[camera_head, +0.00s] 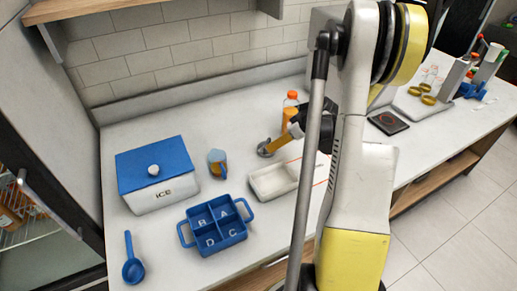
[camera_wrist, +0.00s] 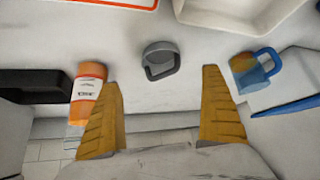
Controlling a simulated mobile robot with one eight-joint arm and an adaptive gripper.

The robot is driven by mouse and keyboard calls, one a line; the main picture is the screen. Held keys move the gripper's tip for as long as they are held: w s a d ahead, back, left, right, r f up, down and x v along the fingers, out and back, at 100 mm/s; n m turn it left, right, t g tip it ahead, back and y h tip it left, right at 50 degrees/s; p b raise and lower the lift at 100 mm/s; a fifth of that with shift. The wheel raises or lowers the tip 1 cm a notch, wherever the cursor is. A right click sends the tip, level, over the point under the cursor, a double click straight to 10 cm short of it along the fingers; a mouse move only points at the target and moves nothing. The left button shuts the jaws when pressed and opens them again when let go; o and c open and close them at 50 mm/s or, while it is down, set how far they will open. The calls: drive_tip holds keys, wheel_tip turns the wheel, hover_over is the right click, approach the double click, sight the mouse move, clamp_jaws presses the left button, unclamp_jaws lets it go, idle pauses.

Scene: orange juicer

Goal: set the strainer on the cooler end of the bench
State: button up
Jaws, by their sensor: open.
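The strainer appears to be the small round grey metal piece with a handle (camera_head: 265,149), standing on the white bench (camera_head: 125,225) between the orange bottle and the mug. In the wrist view the strainer (camera_wrist: 158,51) lies beyond and between my fingertips, with its handle toward me. My gripper (camera_head: 277,145) is close beside it in the head view; the wrist view shows both yellow fingers of my gripper (camera_wrist: 161,77) apart with nothing between them. Whether a finger touches it cannot be told. The cooler (camera_head: 160,195), a white box marked ICE with a blue lid, stands at the left end.
An orange-capped bottle (camera_head: 290,112) stands behind my gripper. A blue-handled mug (camera_head: 217,163), a white tray (camera_head: 274,182), a blue lettered caddy (camera_head: 217,228) and a blue ladle (camera_head: 132,268) share the bench. Bare surface lies behind the mug and around the ladle.

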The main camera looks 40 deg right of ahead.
drive_tip(key=b+x, duration=0.1)
drive_tip(key=x, duration=0.3)
drive_tip(key=shift+d+f, duration=0.1)
drive_tip(key=shift+f, duration=0.2)
drive_tip(key=b+x, duration=0.1)
drive_tip(key=x, duration=0.1)
drive_tip(key=b+x, duration=0.1)
drive_tip(key=x, duration=0.2)
drive_tip(key=shift+w+a+f+b, duration=0.1)
drive_tip(key=shift+a+f+b, duration=0.25)
drive_tip(key=shift+b, duration=0.05)
drive_tip(key=shift+r, duration=0.1)
drive_tip(key=c, duration=1.4)
drive_tip(key=shift+o, duration=0.2)
drive_tip(key=shift+r, duration=0.1)
